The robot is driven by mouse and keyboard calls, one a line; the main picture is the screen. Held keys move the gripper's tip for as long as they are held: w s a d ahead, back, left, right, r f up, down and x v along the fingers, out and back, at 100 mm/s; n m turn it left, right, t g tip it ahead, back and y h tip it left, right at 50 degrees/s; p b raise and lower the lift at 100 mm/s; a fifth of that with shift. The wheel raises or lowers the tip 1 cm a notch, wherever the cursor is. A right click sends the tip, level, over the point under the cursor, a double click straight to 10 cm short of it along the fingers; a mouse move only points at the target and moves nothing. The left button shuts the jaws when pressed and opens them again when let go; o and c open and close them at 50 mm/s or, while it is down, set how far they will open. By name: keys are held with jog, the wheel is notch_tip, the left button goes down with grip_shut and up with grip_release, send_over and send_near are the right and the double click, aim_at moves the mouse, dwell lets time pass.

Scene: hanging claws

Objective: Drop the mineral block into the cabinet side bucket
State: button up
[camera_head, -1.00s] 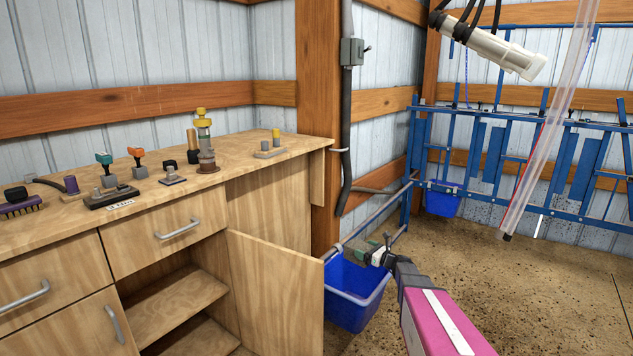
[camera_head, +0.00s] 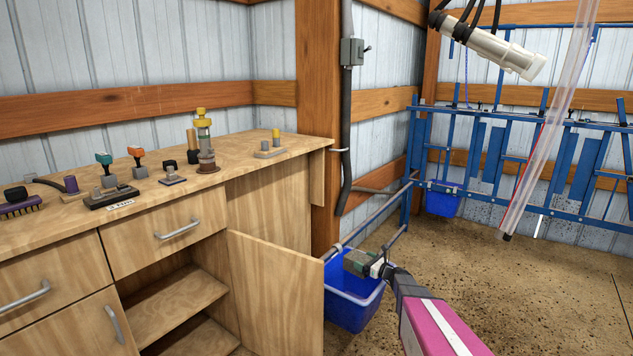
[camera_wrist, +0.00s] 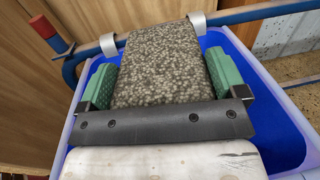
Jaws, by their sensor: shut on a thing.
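The mineral block (camera_wrist: 163,68) is a grey-brown speckled slab. In the wrist view it lies between the two green pads of my gripper (camera_wrist: 160,85), which is shut on it. The cabinet side bucket (camera_head: 352,300) is blue and hangs from a rail beside the cabinet's open door. My gripper (camera_head: 366,264) is over the bucket's opening in the head view, with the block partly hidden by the gripper. In the wrist view the bucket's rim (camera_wrist: 290,100) and blue inside show around and below the block. Much of the bucket floor is hidden.
The wooden cabinet (camera_head: 275,200) with an open door (camera_head: 275,295) stands left of the bucket. A second blue bucket (camera_head: 441,203) hangs on the blue rail frame farther back. The dirt floor (camera_head: 520,290) to the right is clear.

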jog(key=o, duration=1.6)
jog(key=shift+c, duration=0.2)
jog(key=shift+f, duration=0.1)
jog(key=v, duration=1)
jog(key=shift+s+d, duration=0.3)
